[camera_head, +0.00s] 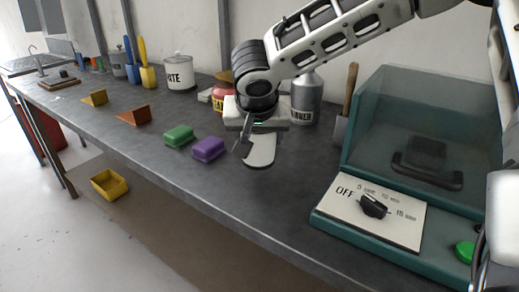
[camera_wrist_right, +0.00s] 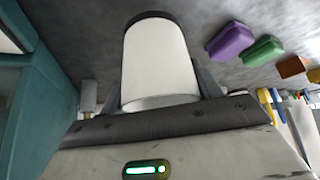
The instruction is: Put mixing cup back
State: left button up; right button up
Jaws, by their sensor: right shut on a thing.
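The white mixing cup (camera_head: 261,152) is below my right gripper (camera_head: 256,132) over the dark workbench. In the right wrist view the white cup (camera_wrist_right: 158,62) stands out between the two fingers, which are shut on it. A dark band shows at its far end. The gripper body hides part of the cup in the head view. I cannot tell whether the cup touches the bench. My left gripper is not in view.
A teal machine (camera_head: 420,165) with a dial stands at the right. A purple block (camera_head: 208,149) and a green block (camera_head: 179,135) lie left of the cup. A grey bottle (camera_head: 306,98) and a white canister (camera_head: 179,73) stand behind. The bench front is clear.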

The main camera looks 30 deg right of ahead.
aim_at(260, 149)
jog(key=shift+w+d+f, duration=0.15)
jog(key=shift+f, duration=0.1)
jog(key=shift+w+d+f, duration=0.1)
jog(key=shift+f, duration=0.8)
jog(key=shift+w+d+f, duration=0.1)
jog(key=shift+f, duration=0.8)
jog(key=shift+f, duration=0.2)
jog(key=o, duration=1.2)
jog(key=shift+r, duration=0.3)
jog(key=v, duration=1.2)
jog(key=shift+f+p, duration=0.1)
jog(key=shift+p, duration=0.3)
